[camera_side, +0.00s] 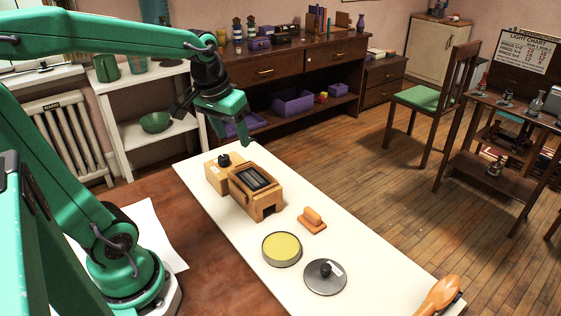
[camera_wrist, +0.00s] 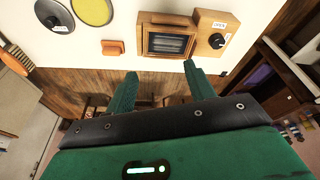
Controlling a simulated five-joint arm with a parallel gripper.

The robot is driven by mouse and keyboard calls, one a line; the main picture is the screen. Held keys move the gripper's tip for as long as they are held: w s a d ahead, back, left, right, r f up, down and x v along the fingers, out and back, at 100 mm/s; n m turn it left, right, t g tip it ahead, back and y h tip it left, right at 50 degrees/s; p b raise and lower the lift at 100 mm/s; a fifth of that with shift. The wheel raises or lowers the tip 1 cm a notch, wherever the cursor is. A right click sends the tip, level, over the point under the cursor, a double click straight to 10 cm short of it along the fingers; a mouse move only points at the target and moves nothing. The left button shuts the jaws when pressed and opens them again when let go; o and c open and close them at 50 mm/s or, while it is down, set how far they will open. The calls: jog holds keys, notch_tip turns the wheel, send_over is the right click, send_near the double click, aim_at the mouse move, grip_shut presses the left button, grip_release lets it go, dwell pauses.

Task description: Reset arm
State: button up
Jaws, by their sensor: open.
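My gripper (camera_side: 230,132) is open and empty, raised above the far end of the white board (camera_side: 335,230). Its two green fingers also show apart in the wrist view (camera_wrist: 159,69), with nothing between them. A wooden box (camera_side: 268,208) with a dark slatted opening stands on the board near the gripper. Behind it is a wooden block (camera_side: 215,176) with a black knob and a label. Both show beyond the fingers in the wrist view, the slatted box (camera_wrist: 145,40) and the knobbed block (camera_wrist: 204,45). My gripper touches neither of them.
An orange handled block (camera_side: 312,220), a round tin of yellow material (camera_side: 282,247), a grey knobbed lid (camera_side: 325,278) and an orange-handled tool (camera_side: 440,295) lie nearer on the board. A dark sideboard (camera_side: 290,65) and white shelves (camera_side: 150,130) stand behind. Air around the gripper looks clear.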

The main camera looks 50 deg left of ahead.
jog(key=s+d+m+t, duration=0.2)
jog(key=s+d+m, duration=0.1)
jog(key=s+d, duration=0.4)
jog(key=shift+s+d+m+t+h, duration=0.15)
jog(key=shift+d+m+t+h, duration=0.15)
jog(key=shift+d+m+h, duration=0.15)
